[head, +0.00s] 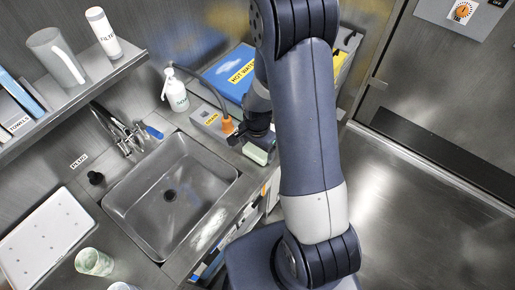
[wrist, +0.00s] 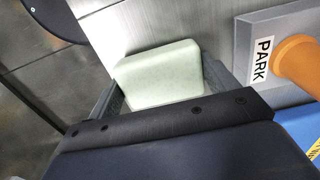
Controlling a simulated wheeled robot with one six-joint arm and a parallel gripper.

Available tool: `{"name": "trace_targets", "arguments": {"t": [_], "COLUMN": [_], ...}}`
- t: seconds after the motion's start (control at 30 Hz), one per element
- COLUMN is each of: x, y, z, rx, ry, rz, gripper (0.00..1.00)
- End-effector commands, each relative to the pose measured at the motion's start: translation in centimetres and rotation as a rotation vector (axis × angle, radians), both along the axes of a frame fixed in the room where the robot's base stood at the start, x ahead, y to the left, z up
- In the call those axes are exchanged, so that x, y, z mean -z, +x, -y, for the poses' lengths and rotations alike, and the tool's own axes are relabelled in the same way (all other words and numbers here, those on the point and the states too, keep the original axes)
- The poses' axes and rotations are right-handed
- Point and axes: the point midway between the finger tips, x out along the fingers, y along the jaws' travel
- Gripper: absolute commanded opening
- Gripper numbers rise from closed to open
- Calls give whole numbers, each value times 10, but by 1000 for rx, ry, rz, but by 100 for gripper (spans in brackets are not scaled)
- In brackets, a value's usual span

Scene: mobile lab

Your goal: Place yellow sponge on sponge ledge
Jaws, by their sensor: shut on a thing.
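My gripper (head: 255,143) is to the right of the sink, at the counter's right edge. Its fingers are shut on a pale green, rounded block (wrist: 160,72), one finger at each side in the wrist view. The block (head: 257,153) also shows small in the head view, below the gripper. It looks pale green rather than yellow, and no other sponge shows. I cannot tell if it touches the surface behind it. I cannot make out which surface is the sponge ledge.
A grey block marked PARK (wrist: 257,62), with an orange piece (wrist: 298,62), is close right of my gripper. The sink (head: 170,190) is empty. A white drainboard (head: 45,235) is at left.

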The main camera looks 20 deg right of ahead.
Motion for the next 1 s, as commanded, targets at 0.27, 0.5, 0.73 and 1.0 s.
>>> {"name": "trace_targets", "arguments": {"t": [0.27, 0.5, 0.73, 1.0], "x": [6, 9, 8, 6], "y": [0, 0, 0, 0], "z": [0, 0, 0, 0], "rx": [0, 0, 0, 0], "ry": [1, 1, 0, 1], "rz": [1, 1, 0, 1], "gripper": [60, 84, 100, 100]}}
